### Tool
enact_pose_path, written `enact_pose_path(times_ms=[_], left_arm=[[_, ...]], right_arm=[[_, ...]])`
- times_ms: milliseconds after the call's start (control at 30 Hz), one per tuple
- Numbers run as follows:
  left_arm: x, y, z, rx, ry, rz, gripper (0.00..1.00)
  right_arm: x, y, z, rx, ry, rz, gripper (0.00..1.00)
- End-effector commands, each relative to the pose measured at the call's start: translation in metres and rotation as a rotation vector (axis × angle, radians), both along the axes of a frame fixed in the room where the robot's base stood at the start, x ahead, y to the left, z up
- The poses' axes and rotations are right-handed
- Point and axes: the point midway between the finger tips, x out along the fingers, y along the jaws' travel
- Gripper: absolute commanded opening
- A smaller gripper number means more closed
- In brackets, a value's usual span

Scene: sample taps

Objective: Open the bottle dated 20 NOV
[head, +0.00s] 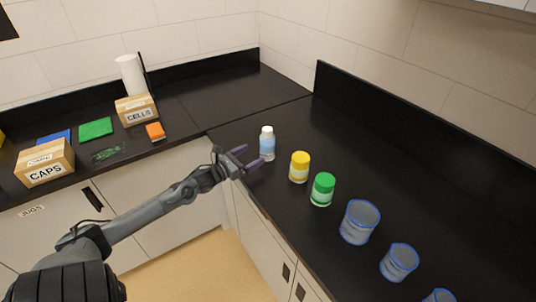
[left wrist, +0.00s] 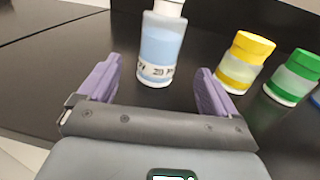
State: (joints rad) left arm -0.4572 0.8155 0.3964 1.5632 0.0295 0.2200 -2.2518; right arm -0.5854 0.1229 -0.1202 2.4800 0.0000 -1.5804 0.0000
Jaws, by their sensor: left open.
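A bottle with a white cap and pale blue contents (head: 267,145) stands upright on the black counter, farthest of three bottles. It also shows in the left wrist view (left wrist: 160,42), with a white label band whose date I cannot read in full. A yellow-capped bottle (head: 299,168) and a green-capped bottle (head: 322,190) stand nearer; their dates are not legible. My left gripper (head: 253,157) is open and empty, its purple fingers pointing at the white-capped bottle. In the left wrist view the bottle is just ahead, between the finger directions. My right gripper is not in view.
Several blue-rimmed clear cups (head: 360,222) stand along the right counter. A CAPS box (head: 45,170), a CELLS box (head: 136,110), an orange block (head: 155,131) and a white roll (head: 129,75) are on the left counter. The corner counter behind the white-capped bottle is clear.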

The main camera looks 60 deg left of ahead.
Motion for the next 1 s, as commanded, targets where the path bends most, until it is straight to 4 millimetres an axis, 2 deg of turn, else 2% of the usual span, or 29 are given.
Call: enact_pose_path(times_ms=[300,667,1000], left_arm=[[0.036,0.005,0.000,-0.001,-0.003,0.001,0.92],[0.052,0.007,0.000,-0.001,-0.001,0.001,0.92],[0.084,0.011,0.000,-0.002,-0.002,0.002,0.92]], right_arm=[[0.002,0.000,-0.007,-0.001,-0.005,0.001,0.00],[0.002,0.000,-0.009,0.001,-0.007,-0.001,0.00],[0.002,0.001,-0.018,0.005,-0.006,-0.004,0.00]])
